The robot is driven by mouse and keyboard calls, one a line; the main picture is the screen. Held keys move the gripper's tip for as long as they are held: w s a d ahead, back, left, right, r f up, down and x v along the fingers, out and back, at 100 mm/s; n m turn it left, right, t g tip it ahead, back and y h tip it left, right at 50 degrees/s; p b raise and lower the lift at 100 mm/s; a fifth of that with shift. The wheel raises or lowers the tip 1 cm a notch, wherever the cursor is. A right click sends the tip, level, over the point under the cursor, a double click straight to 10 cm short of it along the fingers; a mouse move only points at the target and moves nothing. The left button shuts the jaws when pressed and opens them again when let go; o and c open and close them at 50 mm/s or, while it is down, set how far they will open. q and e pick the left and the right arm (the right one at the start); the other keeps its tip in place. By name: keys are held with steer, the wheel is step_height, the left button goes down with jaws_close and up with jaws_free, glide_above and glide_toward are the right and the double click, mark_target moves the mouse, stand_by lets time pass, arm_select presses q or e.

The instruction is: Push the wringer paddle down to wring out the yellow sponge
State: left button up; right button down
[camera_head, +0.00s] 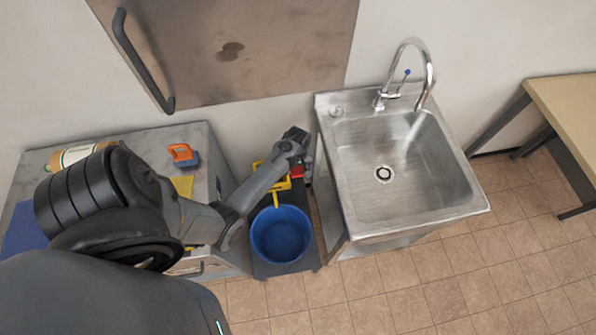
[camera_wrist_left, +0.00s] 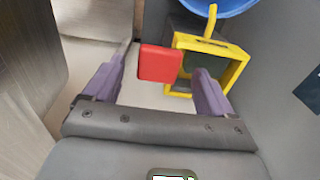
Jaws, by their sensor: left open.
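The red wringer paddle (camera_wrist_left: 158,63) is between the tips of my left gripper's purple fingers in the left wrist view; I cannot tell whether they touch it. The yellow wringer frame (camera_wrist_left: 238,73) is just right of it, with a dark panel inside. My left gripper (camera_head: 299,149) is open, above the paddle, whose red edge (camera_head: 297,171) shows beneath it in the head view. The blue bucket (camera_head: 281,234) stands in front of the wringer. No yellow sponge can be made out in the wringer. My right gripper is not in view.
A steel sink (camera_head: 400,170) stands close on the right. A grey cabinet (camera_head: 150,145) with an orange-handled brush (camera_head: 183,153) is on the left, partly hidden by my arm. The wringer and bucket sit in the narrow gap between them. Tiled floor (camera_head: 400,295) is free in front.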

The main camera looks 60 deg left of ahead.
mark_target(296, 170)
arm_select(q)
steer(key=shift+f, duration=1.4)
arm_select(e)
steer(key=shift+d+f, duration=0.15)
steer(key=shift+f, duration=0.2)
